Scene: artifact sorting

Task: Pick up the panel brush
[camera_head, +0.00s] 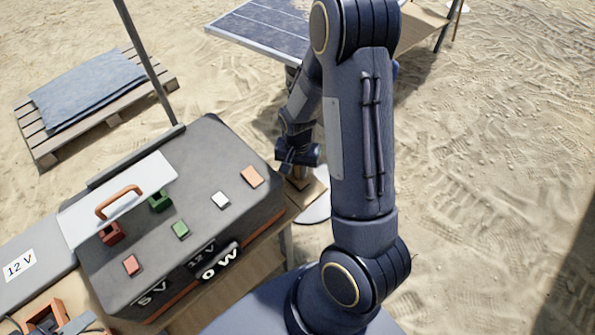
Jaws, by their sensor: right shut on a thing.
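My right arm comes down through the middle of the view, and its gripper (297,160) is at the right end of the table, just beyond the dark power box. The gripper is shut on a small tan piece (299,181), which I take to be the panel brush. Most of the brush is hidden by the fingers and the arm, so its bristles and full shape cannot be made out. It is low over the table corner; whether it touches the wood is unclear. My left gripper is not in view.
The power box (225,155) with red and green terminals and an orange handle (118,203) fills much of the table (212,300). A solar panel (262,28) stands behind. A pallet (45,150) with a blue cloth (85,88) lies left. Open sand is right.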

